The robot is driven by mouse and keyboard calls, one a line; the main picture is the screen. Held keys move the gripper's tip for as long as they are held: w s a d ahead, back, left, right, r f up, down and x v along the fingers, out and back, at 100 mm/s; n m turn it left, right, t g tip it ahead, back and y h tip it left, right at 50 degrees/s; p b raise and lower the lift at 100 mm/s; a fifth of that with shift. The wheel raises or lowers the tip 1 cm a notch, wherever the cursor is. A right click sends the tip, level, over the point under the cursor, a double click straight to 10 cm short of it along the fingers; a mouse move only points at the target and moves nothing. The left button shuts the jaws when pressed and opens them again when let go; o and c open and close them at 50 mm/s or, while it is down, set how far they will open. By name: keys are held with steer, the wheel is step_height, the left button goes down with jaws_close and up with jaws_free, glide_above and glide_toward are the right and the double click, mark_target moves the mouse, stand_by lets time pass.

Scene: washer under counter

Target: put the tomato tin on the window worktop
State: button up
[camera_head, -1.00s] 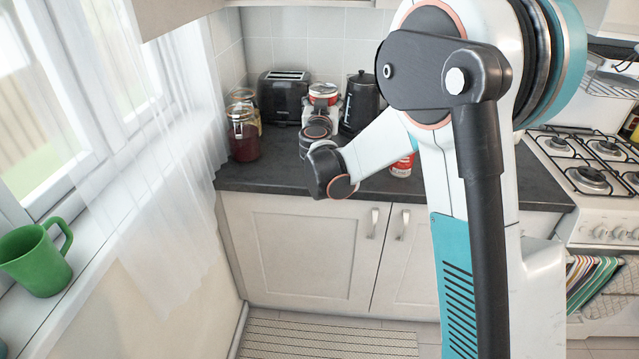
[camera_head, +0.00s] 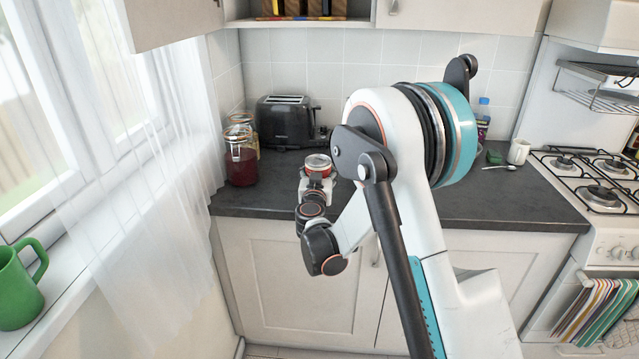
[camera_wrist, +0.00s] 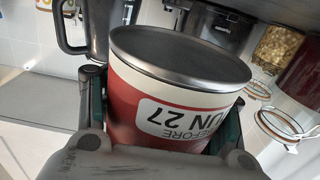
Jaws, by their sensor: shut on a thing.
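The tomato tin (camera_head: 318,163) has a red and pale label. In the wrist view the tin (camera_wrist: 178,88) shows a grey metal end and an inverted printed date. My gripper (camera_wrist: 160,125) is shut on it, with a finger on each side. In the head view my gripper (camera_head: 316,186) is in front of the tin, over the dark worktop (camera_head: 262,203) beside the window. I cannot tell whether the tin touches the worktop.
A black toaster (camera_head: 285,122) stands behind the tin. A glass jar with dark red contents (camera_head: 241,165) stands to its left by the curtain. A black handled vessel (camera_wrist: 75,30) is close to the tin in the wrist view. A stove (camera_head: 595,175) is at right.

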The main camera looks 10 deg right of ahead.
steer(key=shift+d+f+b, duration=0.1)
steer(key=shift+f+b, duration=0.55)
steer(key=shift+f, duration=1.2)
steer(key=shift+f, duration=0.2)
steer(key=o, duration=1.8)
steer(key=shift+c, duration=0.2)
steer(key=shift+r, duration=0.1)
